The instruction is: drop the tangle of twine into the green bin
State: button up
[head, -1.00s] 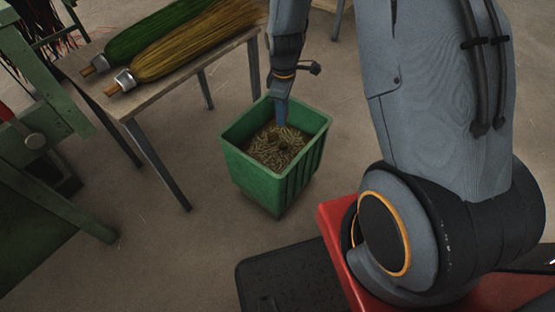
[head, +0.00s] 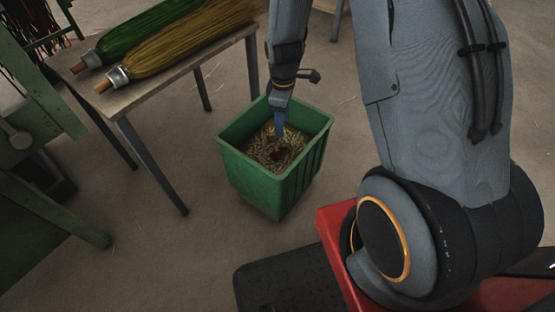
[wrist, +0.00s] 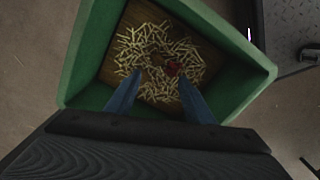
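The green bin (head: 262,180) stands on the floor, with a layer of pale short clippings inside. A small dark red clump, which looks like the tangle of twine (wrist: 172,68), is in the bin against the clippings. It also shows in the head view as a dark red spot (head: 277,154) just below the fingers. My gripper (wrist: 160,76) points down into the bin. Its two blue fingers are apart, and the clump shows just beyond the right fingertip, not spanning the gap. Whether it touches that fingertip is hard to tell.
A table (head: 150,90) left of the bin holds a green-bristled broom head (head: 140,35) and a tan one (head: 190,45). A green machine frame (head: 40,120) stands at the far left. The bin's walls surround the fingers. Open floor lies in front.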

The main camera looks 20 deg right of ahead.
notch_tip(320, 180, up, 8)
jog(key=p, duration=0.1)
jog(key=shift+p, duration=0.4)
dwell(0.4)
